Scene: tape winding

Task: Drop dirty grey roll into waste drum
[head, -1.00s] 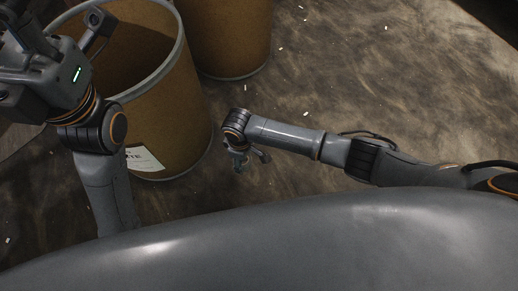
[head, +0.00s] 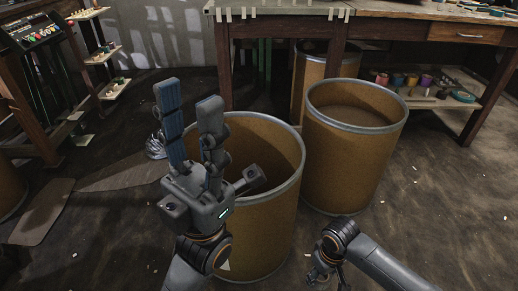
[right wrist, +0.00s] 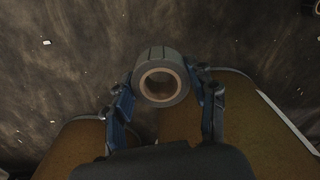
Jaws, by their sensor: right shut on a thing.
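A grey tape roll (right wrist: 162,80) with a tan core sits between the blue fingers of my right gripper (right wrist: 163,92), which is shut on it, with floor behind it. In the head view my right gripper (head: 322,272) is low, right of the nearest brown drum (head: 270,225), outside its rim; the roll cannot be made out there. That drum is open, with a grey rim and a pale label corner low on its front, mostly hidden by my left arm. My left gripper (head: 190,115) is in front of this drum, fingers up and apart, empty.
A second open brown drum (head: 345,165) stands close behind on the right, and a third (head: 310,85) is under the workbench (head: 285,30). Shelves with coloured rolls (head: 410,80) are at right. Bare floor (head: 440,210) is free at right.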

